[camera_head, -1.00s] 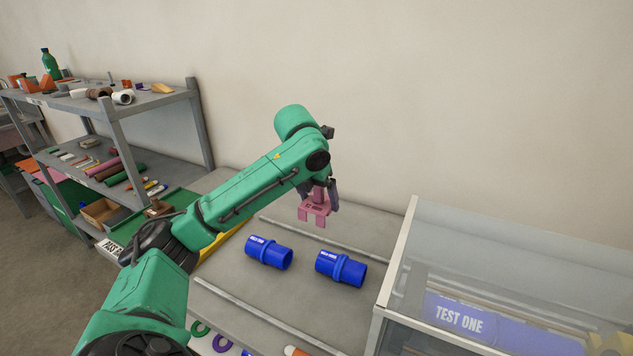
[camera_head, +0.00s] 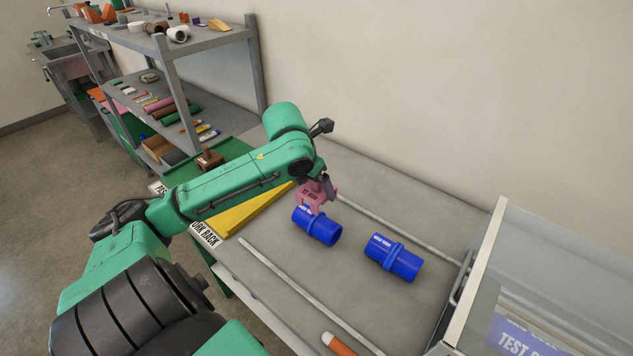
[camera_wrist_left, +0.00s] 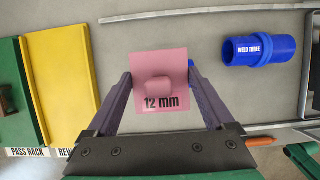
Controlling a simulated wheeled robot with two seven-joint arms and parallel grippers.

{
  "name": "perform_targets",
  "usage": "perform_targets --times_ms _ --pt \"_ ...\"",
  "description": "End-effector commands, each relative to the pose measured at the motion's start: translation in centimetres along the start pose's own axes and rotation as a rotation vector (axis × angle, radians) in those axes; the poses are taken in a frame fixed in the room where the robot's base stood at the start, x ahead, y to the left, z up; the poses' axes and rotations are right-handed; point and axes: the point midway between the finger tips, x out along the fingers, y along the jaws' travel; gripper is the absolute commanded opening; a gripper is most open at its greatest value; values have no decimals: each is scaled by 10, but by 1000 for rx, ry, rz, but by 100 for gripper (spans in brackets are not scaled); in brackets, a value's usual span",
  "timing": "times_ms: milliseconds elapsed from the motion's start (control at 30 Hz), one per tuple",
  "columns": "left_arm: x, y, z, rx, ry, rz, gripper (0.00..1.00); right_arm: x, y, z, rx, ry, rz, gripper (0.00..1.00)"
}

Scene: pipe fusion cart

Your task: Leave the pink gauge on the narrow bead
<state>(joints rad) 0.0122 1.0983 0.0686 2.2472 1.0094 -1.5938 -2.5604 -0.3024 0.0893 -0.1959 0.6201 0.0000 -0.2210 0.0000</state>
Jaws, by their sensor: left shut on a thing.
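My left gripper (camera_head: 322,181) is shut on the pink gauge (camera_head: 317,195), a forked block held with its legs down. In the left wrist view the gauge (camera_wrist_left: 160,85) reads "12 mm" between the fingers. In the head view it overlaps the top of the left blue pipe (camera_head: 322,232); I cannot tell whether it touches. The right blue pipe (camera_head: 400,262) lies apart from it, with a raised bead around its middle. It reads "WELD THREE" in the left wrist view (camera_wrist_left: 258,50). My right gripper is out of view.
A clear-sided case (camera_head: 487,240) stands at the right of the grey bench. Thin rails (camera_head: 300,295) run along the bench on both sides of the pipes. A yellow strip (camera_head: 250,212) and green tray lie at left. A loaded shelf (camera_head: 215,42) stands behind.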

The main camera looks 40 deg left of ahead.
Motion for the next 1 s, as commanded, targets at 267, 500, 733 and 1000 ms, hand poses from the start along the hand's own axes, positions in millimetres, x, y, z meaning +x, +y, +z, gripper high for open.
perform_targets --times_ms 267,500,733,1000 --pt "31 0 -13 0 3 -1 22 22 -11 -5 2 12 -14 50" --pt "47 0 -20 0 2 -1 22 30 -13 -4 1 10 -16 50" --pt "48 0 -20 0 2 -1 22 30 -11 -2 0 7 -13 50" --pt "48 0 -20 0 2 -1 22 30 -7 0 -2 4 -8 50"
